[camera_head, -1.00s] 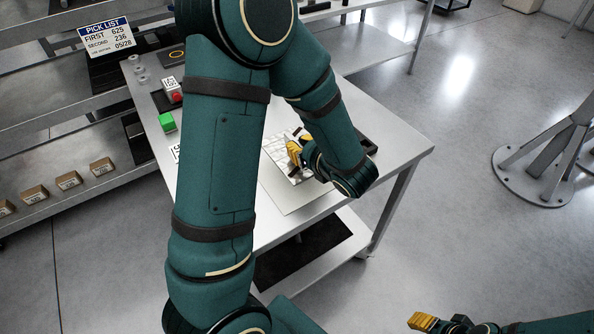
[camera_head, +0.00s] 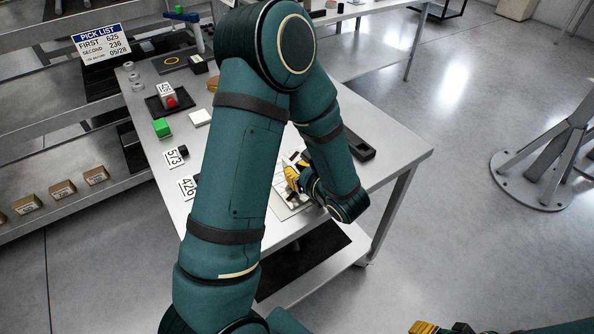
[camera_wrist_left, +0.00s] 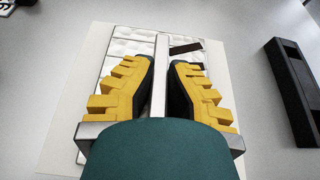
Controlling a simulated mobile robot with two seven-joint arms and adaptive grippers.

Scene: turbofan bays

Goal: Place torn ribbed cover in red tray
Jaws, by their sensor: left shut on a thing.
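The ribbed cover (camera_wrist_left: 122,46) is a silver, quilted panel with a pale raised rib down its middle. It lies over a white sheet (camera_wrist_left: 72,125) on the table; whether it touches the sheet I cannot tell. A dark slanted patch, possibly the tear, shows near its upper right. My left gripper (camera_wrist_left: 160,80) is shut on the cover's rib. In the head view the left gripper (camera_head: 292,180) is over the table's near right part, hiding much of the cover. No red tray is visible.
A long dark holder (camera_head: 356,147) lies right of the left gripper. A red button box (camera_head: 169,101), green block (camera_head: 161,128) and number cards (camera_head: 175,157) stand along the table's left side. My left arm hides the table's middle. Shelves with small boxes (camera_head: 62,189) are at left.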

